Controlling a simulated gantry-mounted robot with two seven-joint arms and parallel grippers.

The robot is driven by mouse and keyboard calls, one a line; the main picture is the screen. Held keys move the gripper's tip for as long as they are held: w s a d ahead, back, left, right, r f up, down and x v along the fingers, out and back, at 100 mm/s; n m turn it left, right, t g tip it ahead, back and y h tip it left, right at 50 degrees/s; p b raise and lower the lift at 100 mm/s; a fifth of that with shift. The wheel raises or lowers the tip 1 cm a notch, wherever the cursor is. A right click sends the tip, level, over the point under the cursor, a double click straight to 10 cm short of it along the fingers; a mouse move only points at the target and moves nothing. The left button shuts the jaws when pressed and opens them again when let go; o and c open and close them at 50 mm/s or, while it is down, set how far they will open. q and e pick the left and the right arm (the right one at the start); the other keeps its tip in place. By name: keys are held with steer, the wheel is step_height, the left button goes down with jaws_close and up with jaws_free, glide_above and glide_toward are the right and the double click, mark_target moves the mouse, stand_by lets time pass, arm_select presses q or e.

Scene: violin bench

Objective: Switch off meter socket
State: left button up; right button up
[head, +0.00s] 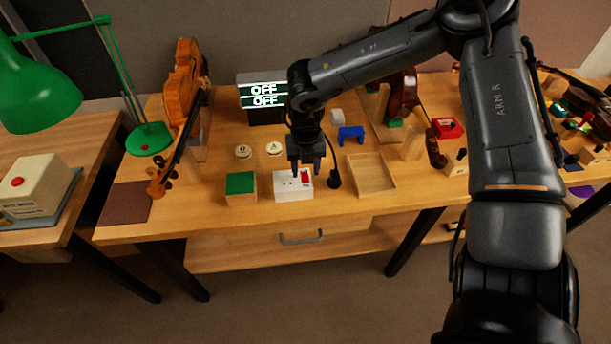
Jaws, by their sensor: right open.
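A white socket box (284,192) with a small red switch (306,182) on its right side sits near the front edge of the bench. I take it for the meter socket. My right gripper (306,170) is open and points down just above the back of this box, close to the red switch. I cannot tell whether a finger touches it. A dark display (263,98) behind shows two lit lines, both reading OFF. My left gripper is not in view.
A green-topped block (240,184) stands left of the socket box. A black plug-like piece (334,180) and a shallow wooden tray (371,188) lie to its right. A violin (186,80) stands at the left.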

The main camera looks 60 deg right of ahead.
mark_target(306, 180)
steer(key=shift+f, duration=1.65)
steer(key=shift+c, duration=0.2)
